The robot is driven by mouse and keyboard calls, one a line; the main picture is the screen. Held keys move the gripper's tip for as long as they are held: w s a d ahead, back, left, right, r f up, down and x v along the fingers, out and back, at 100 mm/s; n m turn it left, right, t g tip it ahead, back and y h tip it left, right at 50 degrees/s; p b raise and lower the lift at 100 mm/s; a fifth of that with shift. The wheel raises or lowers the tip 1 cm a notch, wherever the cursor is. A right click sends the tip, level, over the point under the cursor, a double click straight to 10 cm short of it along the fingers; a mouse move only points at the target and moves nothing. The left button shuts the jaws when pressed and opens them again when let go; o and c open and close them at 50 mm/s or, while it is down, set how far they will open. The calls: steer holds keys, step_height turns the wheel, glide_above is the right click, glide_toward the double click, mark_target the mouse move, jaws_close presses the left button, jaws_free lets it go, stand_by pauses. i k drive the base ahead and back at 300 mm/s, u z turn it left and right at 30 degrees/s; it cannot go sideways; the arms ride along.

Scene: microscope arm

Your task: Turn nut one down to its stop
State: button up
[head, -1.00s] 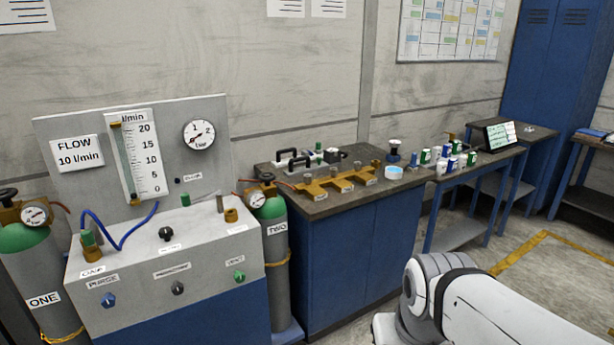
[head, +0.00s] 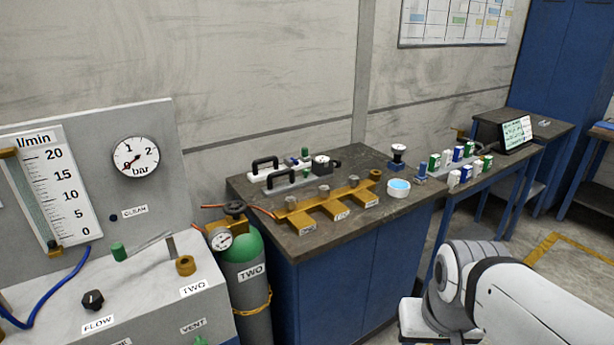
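Which fitting is nut one I cannot tell; no label reading ONE is legible now. A brass manifold (head: 337,204) lies on the dark bench top, with several grey nut-like pieces (head: 323,191) standing along it. Small white labels on its front are too small to read. On the grey panel box at left, a brass ring fitting (head: 185,265) stands behind a label TWO (head: 193,287). My gripper is out of view; only a white link of my arm shows at lower right.
Black-handled items (head: 265,172) and a round white dish (head: 398,188) are on the bench. A side table with small cans and a screen (head: 516,133) is at right.

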mark_target(290, 201)
steer(key=u, duration=0.5)
steer(key=i, duration=1.1)
steer(key=u, duration=0.7)
